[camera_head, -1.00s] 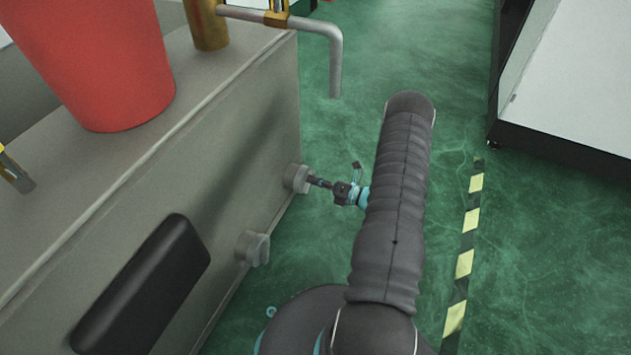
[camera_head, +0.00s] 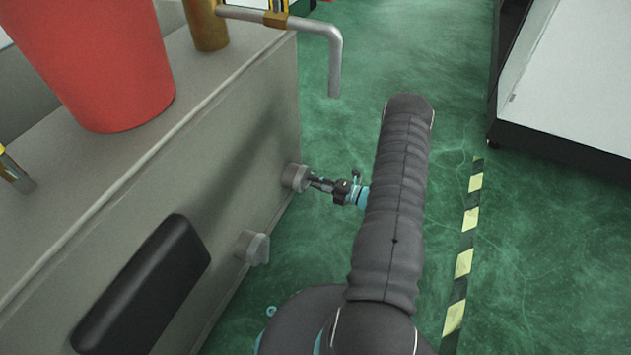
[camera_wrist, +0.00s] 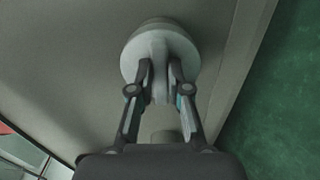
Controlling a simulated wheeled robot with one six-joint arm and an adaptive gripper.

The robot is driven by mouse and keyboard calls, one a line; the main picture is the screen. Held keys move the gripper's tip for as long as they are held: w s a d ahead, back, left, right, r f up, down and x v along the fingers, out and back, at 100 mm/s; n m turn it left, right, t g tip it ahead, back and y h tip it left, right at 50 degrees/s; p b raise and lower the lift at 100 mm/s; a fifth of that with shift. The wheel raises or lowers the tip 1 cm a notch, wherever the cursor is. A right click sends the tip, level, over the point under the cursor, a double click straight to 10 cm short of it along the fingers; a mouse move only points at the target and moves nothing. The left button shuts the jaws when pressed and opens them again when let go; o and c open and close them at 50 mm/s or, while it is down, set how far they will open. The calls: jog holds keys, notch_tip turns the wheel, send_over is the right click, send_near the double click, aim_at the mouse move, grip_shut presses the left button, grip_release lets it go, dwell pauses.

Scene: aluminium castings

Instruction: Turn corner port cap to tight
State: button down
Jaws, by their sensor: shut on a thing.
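The corner port cap (camera_head: 295,178) is a round grey cap on the side wall of the grey metal tank, close to the wall's far vertical edge. In the wrist view the cap (camera_wrist: 183,46) shows a raised grip bar across its face. My gripper (camera_head: 314,182) reaches it from the right. In the wrist view my gripper (camera_wrist: 160,78) has one finger on each side of the bar and is shut on it. The fingertips partly hide the bar. No tightness mark on the cap can be made out.
A second, similar cap (camera_head: 253,248) is lower and nearer on the same wall. A black handle-like block (camera_head: 142,284) juts from the wall. A red bucket (camera_head: 100,65) and a bent metal pipe (camera_head: 334,62) are above.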

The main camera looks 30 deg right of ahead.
dwell(0.3)
jog(key=c, duration=1.1)
grip_release()
jog(key=shift+d, duration=0.1)
jog(key=v, duration=1.2)
